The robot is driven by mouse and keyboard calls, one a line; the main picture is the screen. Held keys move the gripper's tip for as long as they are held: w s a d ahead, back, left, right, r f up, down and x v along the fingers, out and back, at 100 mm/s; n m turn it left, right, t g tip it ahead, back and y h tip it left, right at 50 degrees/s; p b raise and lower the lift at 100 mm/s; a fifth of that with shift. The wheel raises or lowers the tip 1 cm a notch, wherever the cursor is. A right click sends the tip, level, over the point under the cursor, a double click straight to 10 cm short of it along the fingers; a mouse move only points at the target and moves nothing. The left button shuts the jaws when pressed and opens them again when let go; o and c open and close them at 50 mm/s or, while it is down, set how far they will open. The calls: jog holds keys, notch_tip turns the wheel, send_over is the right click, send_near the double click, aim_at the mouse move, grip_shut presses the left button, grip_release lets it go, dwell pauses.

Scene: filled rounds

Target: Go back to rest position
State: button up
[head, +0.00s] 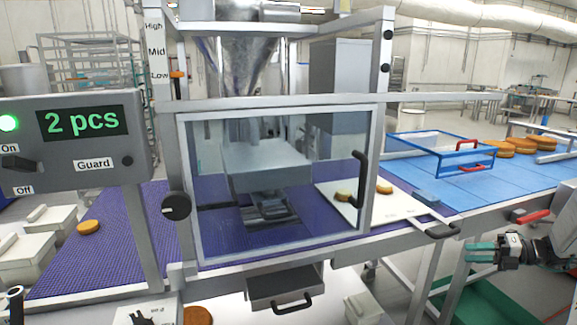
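My gripper (468,252) is at the right of the head view, pointing left. Its two teal-tipped fingers look apart, with nothing seen between them. It hangs in free space in front of the blue table, below the red handle and away from the machine. The machine's clear guard (285,185) is down in front of the forming head, with a black handle (359,190) on its right side. The panel (75,140) reads "2 pcs" with a green light lit.
A white board (400,212) with small filled rounds sticks out right of the guard. A blue-framed tray (440,150) and orange rounds (515,147) are on the blue table (520,175). A purple belt (110,235) carries one round (88,227). A drawer (287,288) sits below.

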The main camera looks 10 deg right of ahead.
jog(key=s+a+r+m+g+h, duration=0.2)
jog(key=s+a+r+m+h, duration=0.2)
jog(key=s+a+m, duration=0.6)
jog(key=s+a+r+m+g+h, duration=0.2)
jog(key=s+a+r+m+h, duration=0.2)
jog(key=s+a+r+m, duration=0.5)
jog(key=s+a+r+m+g+h, duration=0.2)
jog(key=s+a+r+m+h, duration=0.3)
jog(key=s+a+m, duration=0.5)
jog(key=a+r+m, duration=0.1)
jog(key=a+m, duration=0.3)
jog(key=a, duration=0.2)
jog(key=shift+s+a+r, duration=0.25)
jog(key=shift+s, duration=0.15)
